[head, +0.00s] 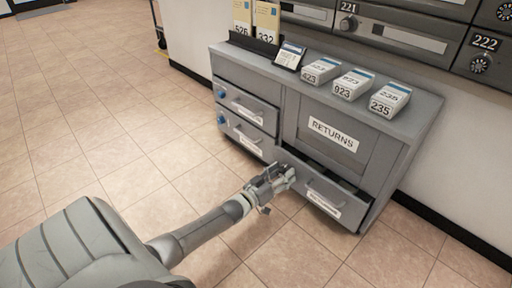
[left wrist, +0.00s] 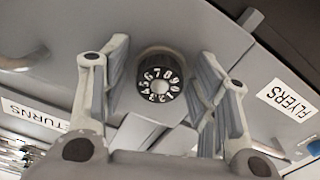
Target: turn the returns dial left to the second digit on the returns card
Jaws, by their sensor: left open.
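The returns dial (left wrist: 159,82), black with white digits around a pale hub, shows in the left wrist view between my left gripper's two fingers. The fingers stand apart on either side of it; I cannot tell whether they touch it. In the head view my left gripper (head: 284,174) is at the lower front of the grey cabinet (head: 400,125), left of a partly open lower drawer (head: 322,196), and the dial is hidden there. A small tilted card (head: 289,56) stands on the cabinet top; its writing is too small to read. My right gripper is not in view.
A RETURNS panel (head: 333,135) is above the open drawer. Two drawers with blue knobs are at left. White boxes marked 423 (head: 320,70), 923 (head: 353,84) and 235 (head: 390,99) stand on top. Tiled floor (head: 110,130) is clear at left.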

